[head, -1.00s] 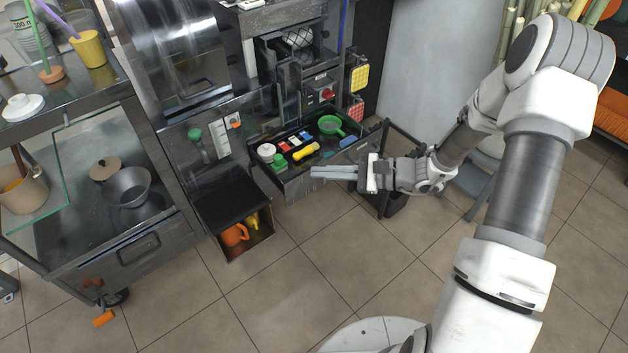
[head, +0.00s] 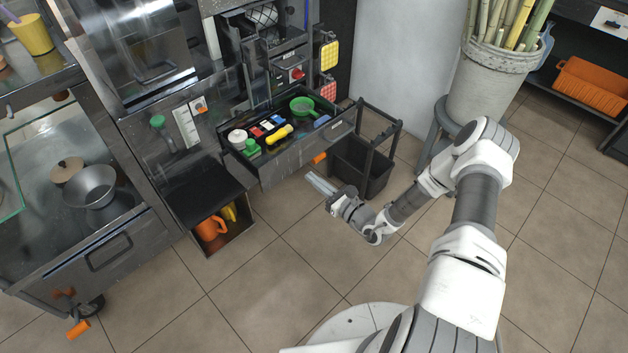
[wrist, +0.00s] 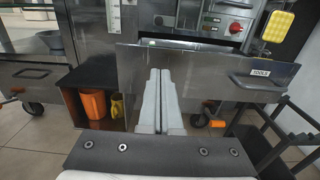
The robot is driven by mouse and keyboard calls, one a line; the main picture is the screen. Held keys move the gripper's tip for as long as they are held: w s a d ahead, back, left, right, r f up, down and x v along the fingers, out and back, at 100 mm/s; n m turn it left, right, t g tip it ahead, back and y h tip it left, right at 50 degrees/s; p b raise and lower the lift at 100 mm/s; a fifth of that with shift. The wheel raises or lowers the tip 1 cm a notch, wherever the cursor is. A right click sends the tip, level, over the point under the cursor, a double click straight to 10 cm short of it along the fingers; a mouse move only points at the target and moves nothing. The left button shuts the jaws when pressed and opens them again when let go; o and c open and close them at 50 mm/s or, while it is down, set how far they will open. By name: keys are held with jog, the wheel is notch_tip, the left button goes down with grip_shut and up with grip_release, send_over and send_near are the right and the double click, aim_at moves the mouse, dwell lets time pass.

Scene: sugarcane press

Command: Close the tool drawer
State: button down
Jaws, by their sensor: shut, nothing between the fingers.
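The tool drawer (head: 290,160) stands pulled out from the press unit, its inside visible from above in the head view. It holds a green pan (head: 302,104), a yellow tool (head: 280,134) and several small items. In the wrist view, its steel front panel (wrist: 205,72) faces me, with a "TOOLS" label (wrist: 261,73) and a dark bar handle (wrist: 257,83) at the right. My gripper (head: 309,178) is shut and empty, in front of the drawer and low by its front. In the wrist view, its fingertips (wrist: 160,72) overlap the panel left of the handle; contact cannot be told.
A black bin (head: 362,165) in a dark frame stands right of the drawer. An open cubby (head: 222,228) with an orange jug is at the left. A steel cart (head: 115,250) is further left. A stool bears a bucket of cane (head: 485,85). The floor in front is clear.

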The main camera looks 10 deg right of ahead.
aim_at(282, 154)
jog(key=b+x, duration=0.3)
jog(key=x, duration=0.7)
jog(key=shift+w+a, duration=0.25)
